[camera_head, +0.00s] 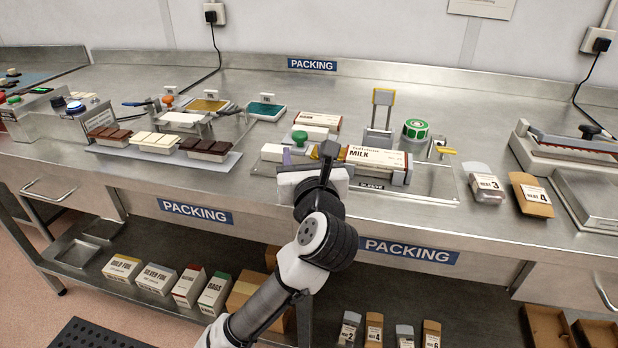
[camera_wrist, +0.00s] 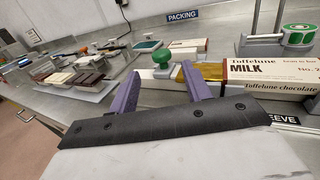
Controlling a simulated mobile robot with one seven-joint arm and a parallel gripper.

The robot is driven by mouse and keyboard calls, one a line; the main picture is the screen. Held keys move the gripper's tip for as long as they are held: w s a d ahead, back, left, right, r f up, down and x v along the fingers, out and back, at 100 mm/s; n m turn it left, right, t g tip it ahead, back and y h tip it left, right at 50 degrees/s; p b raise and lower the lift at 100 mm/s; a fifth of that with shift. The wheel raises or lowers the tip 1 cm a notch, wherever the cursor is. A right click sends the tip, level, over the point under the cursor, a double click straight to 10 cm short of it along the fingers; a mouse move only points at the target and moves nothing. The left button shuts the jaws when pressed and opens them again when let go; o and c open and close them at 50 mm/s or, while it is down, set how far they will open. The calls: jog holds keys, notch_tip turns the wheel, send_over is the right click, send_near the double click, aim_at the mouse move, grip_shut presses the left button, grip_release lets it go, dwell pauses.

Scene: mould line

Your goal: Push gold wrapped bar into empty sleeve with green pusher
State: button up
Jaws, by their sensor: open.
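The green pusher knob (camera_head: 299,137) stands at the left end of the sleeve jig and also shows in the wrist view (camera_wrist: 162,57). My gripper (camera_wrist: 160,70) is open, its two purple fingers pointing at the knob, which appears between and just beyond the fingertips; I see no contact. In the head view my wrist covers most of the gripper (camera_head: 300,157). The gold wrapped bar (camera_wrist: 205,71) lies right of the knob, partly hidden by the right finger. The white MILK sleeve (camera_head: 375,158) lies to its right, also in the wrist view (camera_wrist: 262,72). How far the bar enters the sleeve is hidden.
A tape dispenser with a green roll (camera_head: 415,129) stands behind the sleeve. Another wrapped box (camera_head: 318,121) lies behind the knob. A tray of chocolate bars (camera_head: 190,158) is to the left. Grey and brown pouches (camera_head: 486,184) lie at the right.

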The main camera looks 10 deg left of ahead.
jog(key=shift+s+d+f+b, duration=0.25)
jog(key=shift+s+b, duration=0.2)
jog(key=shift+b, duration=0.15)
jog(key=shift+s+d+f+b, duration=0.2)
jog(key=shift+s+b, duration=0.2)
jog(key=shift+b, duration=0.15)
jog(key=shift+s+a+b, duration=0.1)
jog(key=shift+s+b, duration=0.05)
jog(key=shift+b, duration=1.05)
jog(key=shift+f+b, duration=0.1)
jog(key=shift+b, duration=0.45)
jog(key=shift+s+b, duration=0.2)
jog(key=shift+b, duration=1)
jog(key=shift+s+b, duration=0.15)
jog(key=shift+b, duration=0.4)
jog(key=s+b, duration=0.1)
jog(key=b, duration=0.2)
jog(key=shift+d, duration=0.35)
jog(key=shift+s+d+r+b, duration=0.2)
jog(key=shift+s+r+b, duration=0.15)
jog(key=shift+r+b, duration=0.15)
jog(key=shift+o, duration=0.2)
